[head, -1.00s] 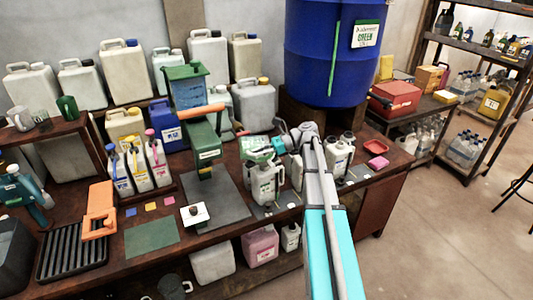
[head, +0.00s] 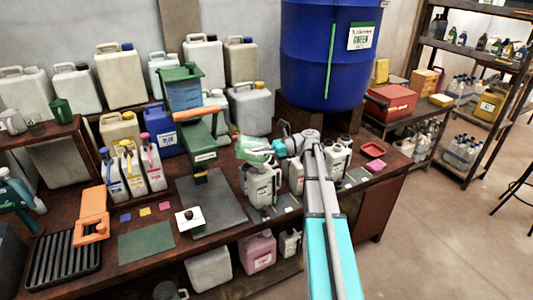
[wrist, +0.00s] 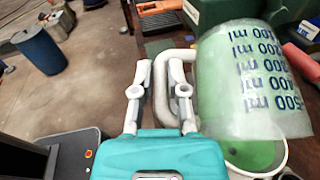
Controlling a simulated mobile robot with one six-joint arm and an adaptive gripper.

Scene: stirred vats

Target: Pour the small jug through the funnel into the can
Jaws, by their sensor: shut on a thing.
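My gripper (head: 281,143) is shut on the handle of the small jug (head: 250,147). In the wrist view my gripper (wrist: 160,85) closes on that handle, and the clear jug (wrist: 255,80) shows blue ml marks and a green tint. The jug is tilted in the head view, over the white can (head: 261,187) on the bench. In the wrist view a round white-rimmed vessel with green inside, apparently the funnel (wrist: 270,158), lies under the jug. The jug hides much of it, and I cannot tell whether liquid is flowing.
White jugs (head: 338,155) stand right of the can, close to my arm. A green press-like stand (head: 185,92) with an orange handle is on the left. A large blue vat (head: 325,75) stands behind. The dark mat (head: 212,207) is mostly clear at the front.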

